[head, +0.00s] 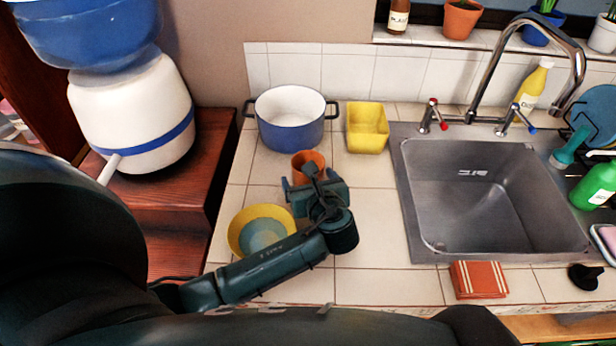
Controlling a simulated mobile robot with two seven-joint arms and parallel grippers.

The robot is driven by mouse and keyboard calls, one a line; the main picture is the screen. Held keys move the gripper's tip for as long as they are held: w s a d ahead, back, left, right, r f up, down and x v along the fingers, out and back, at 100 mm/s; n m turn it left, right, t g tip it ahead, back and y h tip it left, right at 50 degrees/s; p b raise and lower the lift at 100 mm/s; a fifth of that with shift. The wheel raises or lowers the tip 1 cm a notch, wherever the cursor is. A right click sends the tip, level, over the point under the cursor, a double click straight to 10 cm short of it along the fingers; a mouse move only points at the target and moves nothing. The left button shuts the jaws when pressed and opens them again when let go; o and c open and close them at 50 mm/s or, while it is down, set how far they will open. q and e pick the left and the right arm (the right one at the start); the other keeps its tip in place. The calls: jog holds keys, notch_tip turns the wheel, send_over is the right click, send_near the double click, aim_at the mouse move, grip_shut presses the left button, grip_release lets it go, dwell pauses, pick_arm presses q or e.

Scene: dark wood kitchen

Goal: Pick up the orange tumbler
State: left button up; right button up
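The orange tumbler (308,160) stands on the tiled counter in front of the blue and white pot. Its rim and upper part show; my gripper covers its lower part. My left gripper (314,180) is at the tumbler, with a finger part on each side of it. The wrist hides the contact, so I cannot tell whether the fingers are closed on it or still apart. My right gripper is not in view.
A yellow bowl (239,225) with a blue-green inside sits left of my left wrist. The pot (290,133) and a yellow container (367,128) stand behind. The sink (490,200) is on the right, with a striped cloth (478,279) at its front. Counter between is clear.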

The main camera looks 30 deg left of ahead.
pick_arm(q)
jog(key=shift+w+a+f, duration=0.2)
jog(key=shift+w+a, duration=0.2)
jog(key=shift+w, duration=0.05)
jog(key=c, duration=1)
jog(key=shift+c, duration=0.7)
jog(key=shift+r, duration=0.1)
